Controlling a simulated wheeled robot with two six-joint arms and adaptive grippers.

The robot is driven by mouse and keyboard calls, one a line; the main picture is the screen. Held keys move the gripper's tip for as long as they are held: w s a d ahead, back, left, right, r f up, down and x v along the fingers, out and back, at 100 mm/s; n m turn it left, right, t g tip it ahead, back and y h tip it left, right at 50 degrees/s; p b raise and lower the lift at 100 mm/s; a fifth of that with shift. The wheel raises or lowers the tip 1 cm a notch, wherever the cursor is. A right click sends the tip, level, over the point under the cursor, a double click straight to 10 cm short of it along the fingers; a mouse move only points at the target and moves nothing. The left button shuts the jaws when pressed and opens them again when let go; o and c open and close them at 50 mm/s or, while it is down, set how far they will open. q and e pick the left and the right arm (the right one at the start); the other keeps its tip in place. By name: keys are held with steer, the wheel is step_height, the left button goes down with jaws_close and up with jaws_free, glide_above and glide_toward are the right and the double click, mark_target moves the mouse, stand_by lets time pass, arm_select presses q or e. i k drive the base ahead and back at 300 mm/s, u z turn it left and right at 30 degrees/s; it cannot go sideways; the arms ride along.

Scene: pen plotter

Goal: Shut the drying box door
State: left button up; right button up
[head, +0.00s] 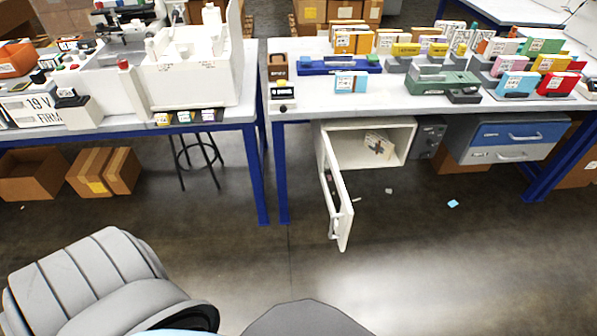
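A white box (408,133), which looks like the drying box, hangs under the front of the right table. My two grippers are not in view.
The right table (300,105) holds several coloured card stands. Blue and grey drawers (520,132) hang to the right of the box. A dark stool (197,150) and cardboard boxes (104,170) stand under the left table. The floor before the door is mostly clear, with small scraps.

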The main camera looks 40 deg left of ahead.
mark_target(341, 226)
steer(key=u, duration=0.9)
steer(key=i, duration=1)
steer(key=z, duration=2.8)
steer(key=k, duration=0.9)
steer(key=u, duration=2)
